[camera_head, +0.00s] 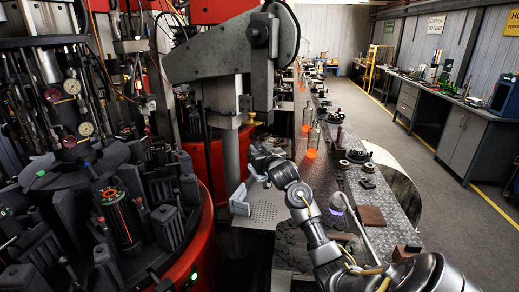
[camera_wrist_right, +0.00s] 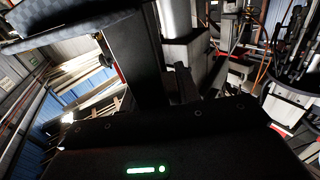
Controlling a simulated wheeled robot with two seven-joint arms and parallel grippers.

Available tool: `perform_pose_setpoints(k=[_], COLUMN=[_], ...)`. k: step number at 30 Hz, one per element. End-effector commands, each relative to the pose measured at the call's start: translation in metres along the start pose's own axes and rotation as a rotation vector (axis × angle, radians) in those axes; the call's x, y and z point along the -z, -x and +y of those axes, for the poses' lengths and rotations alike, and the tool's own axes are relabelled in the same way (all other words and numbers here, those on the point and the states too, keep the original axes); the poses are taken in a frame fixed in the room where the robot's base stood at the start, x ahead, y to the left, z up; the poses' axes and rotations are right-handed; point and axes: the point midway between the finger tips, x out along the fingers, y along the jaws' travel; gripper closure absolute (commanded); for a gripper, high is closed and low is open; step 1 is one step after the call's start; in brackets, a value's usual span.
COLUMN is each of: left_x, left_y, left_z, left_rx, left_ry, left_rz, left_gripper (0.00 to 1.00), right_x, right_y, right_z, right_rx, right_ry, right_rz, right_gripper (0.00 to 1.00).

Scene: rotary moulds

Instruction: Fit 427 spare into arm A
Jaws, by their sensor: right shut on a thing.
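My right arm comes in from the lower right of the head view. Its gripper (camera_head: 246,188), with pale grey fingers, is beside the grey machine column, above the dark bench top. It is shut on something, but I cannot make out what. In the right wrist view a dark upright piece (camera_wrist_right: 135,50) stands beyond the black gripper body; I cannot tell whether it is held. A dark ribbed mould (camera_head: 119,218) with an orange and green ring stands in the red rotary machine at the left. I can read neither 427 nor an arm A label. My left gripper is not in view.
The red machine drum (camera_head: 200,245) and a big grey bracket (camera_head: 225,50) crowd the left and upper middle. A metal-topped bench (camera_head: 345,185) with loose round parts and small blocks runs away behind my right arm. The grey floor (camera_head: 425,150) at the right is clear.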

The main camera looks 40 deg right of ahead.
Motion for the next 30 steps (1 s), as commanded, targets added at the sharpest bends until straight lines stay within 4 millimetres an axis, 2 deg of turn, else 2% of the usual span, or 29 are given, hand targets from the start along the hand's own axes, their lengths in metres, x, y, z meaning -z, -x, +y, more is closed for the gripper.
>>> perform_pose_setpoints(k=[10, 11, 16, 25, 30], left_x=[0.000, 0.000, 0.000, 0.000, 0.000], left_y=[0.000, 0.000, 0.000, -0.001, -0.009], left_z=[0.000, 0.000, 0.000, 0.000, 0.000], left_rx=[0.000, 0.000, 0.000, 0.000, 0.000], left_ry=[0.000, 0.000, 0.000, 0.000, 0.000], left_rz=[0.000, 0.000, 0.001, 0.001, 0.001], left_gripper=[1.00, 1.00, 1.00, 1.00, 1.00], right_x=[0.000, 0.000, -0.001, -0.004, -0.006], right_y=[0.000, 0.000, 0.000, 0.002, 0.020], right_z=[0.000, 0.000, 0.000, 0.000, 0.000], right_rx=[-0.001, -0.001, -0.001, 0.000, 0.000], right_ry=[0.000, 0.000, 0.000, 0.001, 0.002], right_rz=[0.004, 0.004, 0.002, -0.003, -0.001], right_gripper=[1.00, 0.64, 0.42, 0.42, 0.42])
